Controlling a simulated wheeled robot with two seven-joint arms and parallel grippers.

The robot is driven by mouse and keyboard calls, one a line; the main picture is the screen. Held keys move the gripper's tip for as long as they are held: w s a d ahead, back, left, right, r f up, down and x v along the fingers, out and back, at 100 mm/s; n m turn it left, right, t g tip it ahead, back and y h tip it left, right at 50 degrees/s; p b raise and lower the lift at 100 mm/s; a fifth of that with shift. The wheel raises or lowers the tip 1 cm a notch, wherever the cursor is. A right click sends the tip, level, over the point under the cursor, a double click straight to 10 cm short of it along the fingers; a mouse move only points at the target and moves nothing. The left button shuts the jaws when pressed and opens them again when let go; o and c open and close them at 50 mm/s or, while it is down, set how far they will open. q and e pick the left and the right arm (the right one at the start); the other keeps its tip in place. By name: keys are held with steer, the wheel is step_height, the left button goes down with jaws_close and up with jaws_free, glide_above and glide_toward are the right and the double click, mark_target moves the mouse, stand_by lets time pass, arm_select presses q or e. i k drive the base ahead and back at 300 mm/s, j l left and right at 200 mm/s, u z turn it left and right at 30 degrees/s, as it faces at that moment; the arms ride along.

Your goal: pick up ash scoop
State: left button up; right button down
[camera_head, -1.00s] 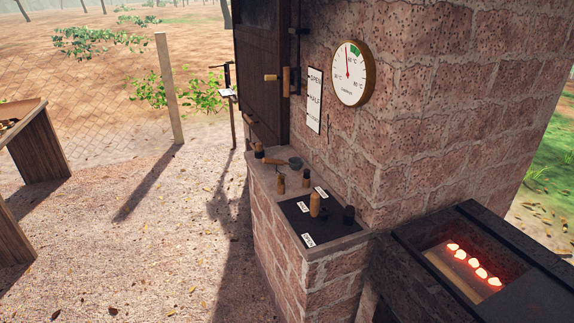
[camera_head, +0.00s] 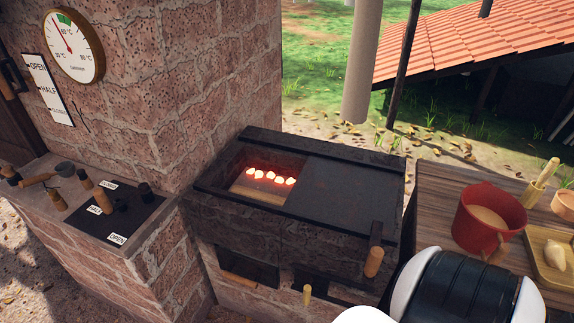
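No thing is clearly recognizable as the ash scoop. A small dark round-headed tool (camera_head: 65,169) with a wooden handle lies on the brick ledge at the left; I cannot tell whether it is the scoop. Part of my arm, white and black, fills the lower right. Neither of my grippers is in view.
Glowing coals (camera_head: 270,176) lie in the open part of the firebox. A dark plate with OPEN and HALF labels (camera_head: 117,239) lies on the ledge (camera_head: 150,240). A red pot (camera_head: 470,229) and a wooden tray (camera_head: 536,263) stand on the right-hand table (camera_head: 440,190).

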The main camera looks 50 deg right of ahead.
mark_target(47, 176)
steer(key=z, duration=2.9)
steer(key=u, duration=2.9)
steer(key=i+j, duration=1.15)
steer(key=i, duration=0.15)
